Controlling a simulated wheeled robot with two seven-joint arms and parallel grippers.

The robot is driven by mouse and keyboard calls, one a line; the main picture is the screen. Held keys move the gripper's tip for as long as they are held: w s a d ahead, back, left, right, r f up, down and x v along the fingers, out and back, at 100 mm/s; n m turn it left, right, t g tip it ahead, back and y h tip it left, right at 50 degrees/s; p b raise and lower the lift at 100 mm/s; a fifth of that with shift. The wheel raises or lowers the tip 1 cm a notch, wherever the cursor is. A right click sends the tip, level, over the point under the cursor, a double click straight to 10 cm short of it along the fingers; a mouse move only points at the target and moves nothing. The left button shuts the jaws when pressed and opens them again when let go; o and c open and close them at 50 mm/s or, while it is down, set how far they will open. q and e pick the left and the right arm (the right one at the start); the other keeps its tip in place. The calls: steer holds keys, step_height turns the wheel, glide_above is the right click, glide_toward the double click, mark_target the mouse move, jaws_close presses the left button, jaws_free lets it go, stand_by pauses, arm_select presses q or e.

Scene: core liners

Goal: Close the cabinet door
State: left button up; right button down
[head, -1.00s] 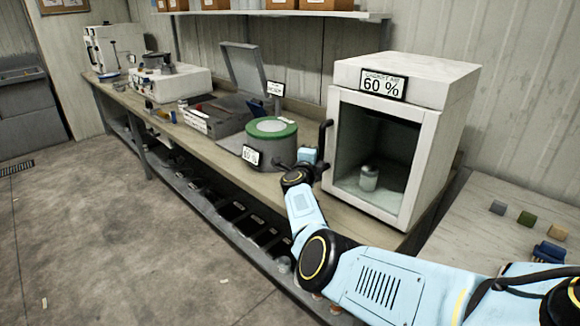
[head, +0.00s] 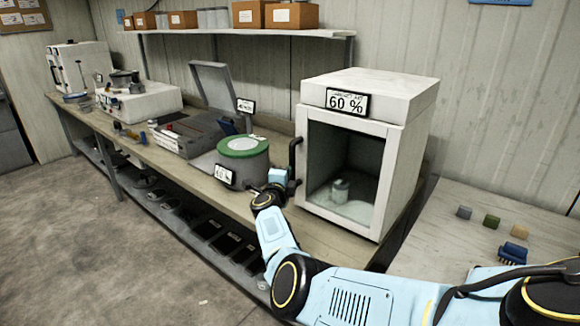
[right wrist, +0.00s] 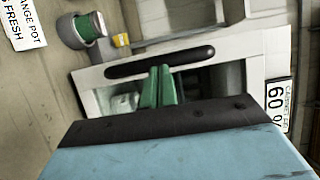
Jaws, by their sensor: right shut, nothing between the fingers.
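The white cabinet (head: 412,140) stands on the bench in the head view, with a 60 % label on top. Its glass-fronted door (head: 345,220) looks flush with the cabinet front, and I see no clear gap from here. The dark upright handle (head: 296,160) is on the door's left edge. My right gripper (head: 280,177) is just left of this handle, its fingertips hard to see. In the right wrist view its green fingers (right wrist: 158,72) are shut and empty, pointing at the door beside the black handle (right wrist: 160,65); whether they touch cannot be told. My left gripper is not in view.
A small jar (head: 340,190) stands inside the cabinet behind the glass. A grey pot with a green rim (head: 243,147) is left of my gripper. A side table (head: 455,245) with small blocks and a blue brush (head: 513,254) is at the right.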

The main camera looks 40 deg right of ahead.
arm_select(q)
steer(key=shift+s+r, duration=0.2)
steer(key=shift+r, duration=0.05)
arm_select(e)
steer(key=s+a, duration=0.1)
steer(key=a, duration=1)
steer(key=shift+a+f, duration=0.15)
steer(key=shift+a, duration=0.2)
